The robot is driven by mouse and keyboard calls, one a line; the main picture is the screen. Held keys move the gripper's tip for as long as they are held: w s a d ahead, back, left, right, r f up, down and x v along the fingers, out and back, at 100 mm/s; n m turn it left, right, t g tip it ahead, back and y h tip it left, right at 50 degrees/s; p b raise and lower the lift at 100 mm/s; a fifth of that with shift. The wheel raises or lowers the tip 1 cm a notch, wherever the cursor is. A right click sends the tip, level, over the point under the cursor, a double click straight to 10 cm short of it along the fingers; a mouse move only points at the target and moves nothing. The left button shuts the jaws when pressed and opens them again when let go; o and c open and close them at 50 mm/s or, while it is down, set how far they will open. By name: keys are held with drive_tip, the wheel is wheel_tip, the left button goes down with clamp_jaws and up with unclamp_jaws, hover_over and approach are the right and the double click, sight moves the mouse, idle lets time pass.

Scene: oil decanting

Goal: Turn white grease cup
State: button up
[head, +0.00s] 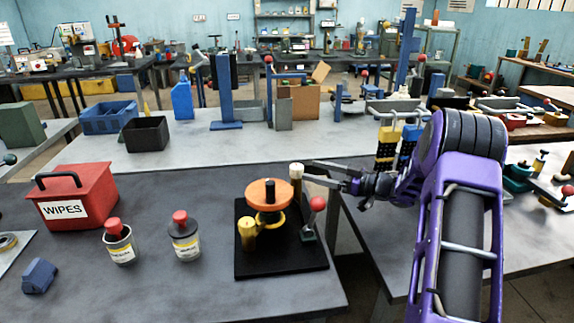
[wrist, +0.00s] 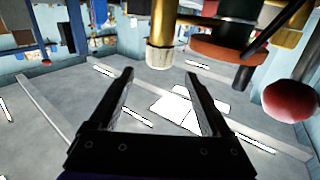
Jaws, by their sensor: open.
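The white grease cup (head: 296,170) stands upright on a post at the back right of a black-based fixture. In the wrist view, which appears upside down, the ribbed white cup (wrist: 160,58) sits at the end of a brass column (wrist: 164,22). My gripper (head: 308,171) comes from the right, its fingertips close to the cup. The wrist view shows my gripper (wrist: 159,73) open and empty, with the cup just beyond the fingertips and roughly centred between them. I cannot see any contact.
The fixture has an orange disc (head: 263,192), a brass cylinder (head: 247,234) and a red-knobbed lever (head: 317,204), the knob also showing in the wrist view (wrist: 290,101). Two red-capped containers (head: 185,240) (head: 120,245) and a red wipes box (head: 90,190) stand left.

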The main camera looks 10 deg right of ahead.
drive_tip(key=x, duration=0.9)
drive_tip(key=shift+w+a, duration=0.15)
drive_tip(key=shift+a, duration=0.05)
clamp_jaws()
